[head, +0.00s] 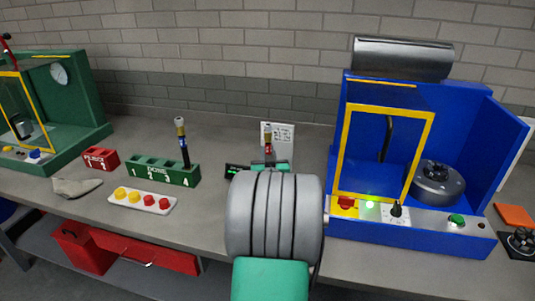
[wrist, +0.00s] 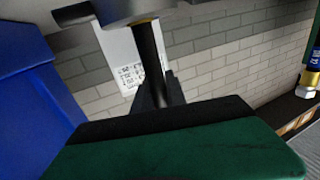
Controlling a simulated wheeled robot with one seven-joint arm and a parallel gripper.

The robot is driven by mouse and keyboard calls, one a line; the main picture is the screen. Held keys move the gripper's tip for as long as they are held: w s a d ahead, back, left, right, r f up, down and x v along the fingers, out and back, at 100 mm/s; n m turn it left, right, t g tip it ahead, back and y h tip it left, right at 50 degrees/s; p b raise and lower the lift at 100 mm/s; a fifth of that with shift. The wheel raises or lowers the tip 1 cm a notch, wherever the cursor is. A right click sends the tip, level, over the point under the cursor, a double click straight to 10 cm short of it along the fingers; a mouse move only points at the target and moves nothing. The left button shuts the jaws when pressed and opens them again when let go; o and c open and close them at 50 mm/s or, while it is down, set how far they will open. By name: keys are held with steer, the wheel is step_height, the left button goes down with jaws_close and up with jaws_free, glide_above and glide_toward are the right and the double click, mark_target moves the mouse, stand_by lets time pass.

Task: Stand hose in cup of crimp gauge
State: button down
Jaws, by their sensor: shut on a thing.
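The hose shows in the head view as a brass-coloured top fitting with a red band (head: 268,149). My gripper (head: 270,164) is around it, just beyond my grey arm. In the wrist view, which looks upside down, the black hose (wrist: 148,47) runs between dark fingers (wrist: 160,90), and my gripper is shut on it. Its far end meets a yellow band at a grey round body (wrist: 110,12), perhaps the gauge. I cannot tell whether it is inside a cup. In the head view a dark unit with a green display (head: 237,169), perhaps the crimp gauge's readout, is left of my gripper.
A green numbered rack (head: 165,171) holds another hose with a blue band (head: 184,150). A cap tray (head: 142,201) and red block (head: 100,159) sit nearby. A blue machine (head: 470,120) stands close on the right, a green one (head: 85,100) at far left. A white note (head: 284,130) stands behind.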

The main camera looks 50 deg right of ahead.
stand_by(0.3)
steer(key=c, duration=1.3)
jaws_free()
steer(key=shift+f, duration=0.1)
steer(key=b+v, duration=0.1)
steer(key=v, duration=0.7)
